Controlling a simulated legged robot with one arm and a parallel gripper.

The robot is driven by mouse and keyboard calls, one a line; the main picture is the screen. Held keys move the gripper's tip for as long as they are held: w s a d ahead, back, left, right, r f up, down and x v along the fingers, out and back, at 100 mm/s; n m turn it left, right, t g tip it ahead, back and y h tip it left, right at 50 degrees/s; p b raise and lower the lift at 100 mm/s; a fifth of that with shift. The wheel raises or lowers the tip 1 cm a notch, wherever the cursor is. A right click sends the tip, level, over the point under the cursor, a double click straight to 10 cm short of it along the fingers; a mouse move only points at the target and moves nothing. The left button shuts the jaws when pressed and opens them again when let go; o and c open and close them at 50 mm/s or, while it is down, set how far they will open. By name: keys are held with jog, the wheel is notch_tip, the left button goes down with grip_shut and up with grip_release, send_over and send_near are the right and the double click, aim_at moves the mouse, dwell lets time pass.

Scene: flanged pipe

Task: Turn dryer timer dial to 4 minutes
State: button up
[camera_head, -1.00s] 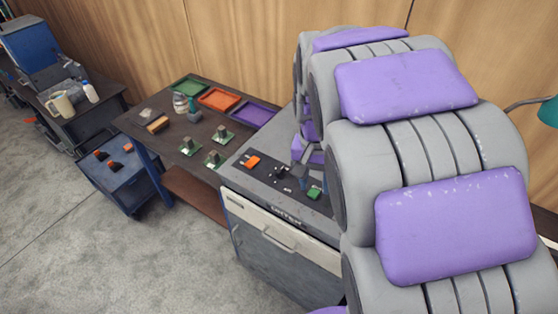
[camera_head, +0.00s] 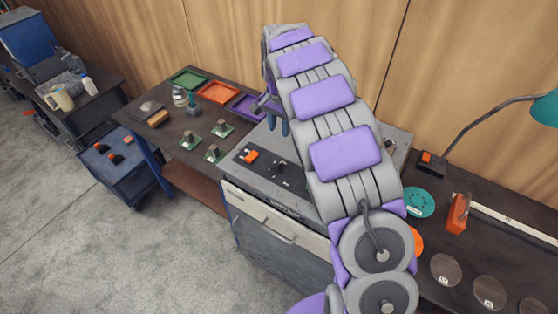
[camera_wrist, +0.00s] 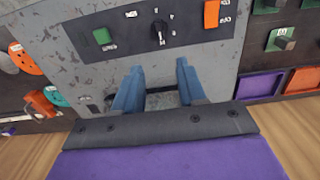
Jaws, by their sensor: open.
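The timer dial is a black knob (camera_wrist: 162,32) with a pale pointer mark, on the dark control panel of the grey machine. Small white labels sit around it; I cannot read their numbers. In the head view the dial (camera_head: 281,168) shows on the panel, left of my arm. My gripper (camera_wrist: 160,66) has two blue fingers, spread apart with nothing between them. In the wrist view the dial lies beyond the fingertips, roughly in line with the gap, not touched. In the head view my gripper (camera_head: 278,125) is over the machine's top, behind the panel.
A green button (camera_wrist: 103,36) and an orange switch (camera_wrist: 211,14) flank the dial. The left table holds coloured trays (camera_head: 218,92) and small green-based blocks (camera_head: 190,140). On the right bench are discs (camera_head: 418,202), an orange block (camera_head: 457,213) and a teal lamp (camera_head: 545,110).

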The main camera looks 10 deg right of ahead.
aim_at(279, 164)
notch_tip(279, 164, down, 17)
jog(key=shift+f+b, duration=0.1)
jog(key=shift+b, duration=0.25)
dwell(0.3)
grip_shut()
